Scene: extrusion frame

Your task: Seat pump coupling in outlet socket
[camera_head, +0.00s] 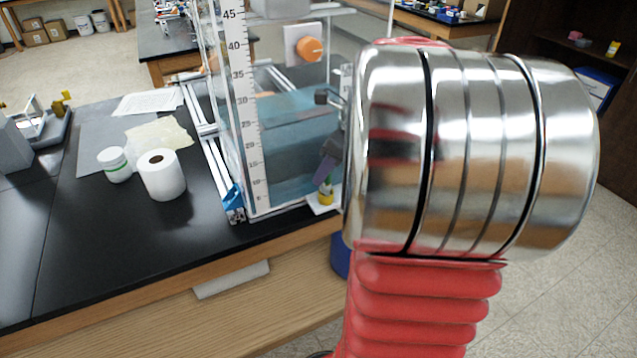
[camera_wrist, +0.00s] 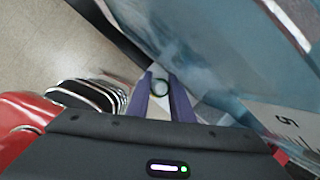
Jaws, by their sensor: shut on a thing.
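My gripper (camera_head: 325,173) has purple fingers and points down beside the right front corner of the water tank. In the wrist view, the fingers (camera_wrist: 160,80) are shut on a small round piece with a dark rim, which I take as the pump coupling (camera_wrist: 160,88). In the head view, a small yellow and green piece (camera_head: 326,197) shows just below the fingertips, over a white patch at the bench edge. I cannot tell whether it is the coupling, the outlet socket or both. No socket opening shows clearly, and my arm hides the space to the right.
The clear tank (camera_head: 290,150) holds bluish water and has a ruler scale (camera_head: 246,110) and an orange knob (camera_head: 310,49). A white paper roll (camera_head: 161,174), a white jar (camera_head: 115,164) and papers lie left on the black bench. The bench's front left is clear.

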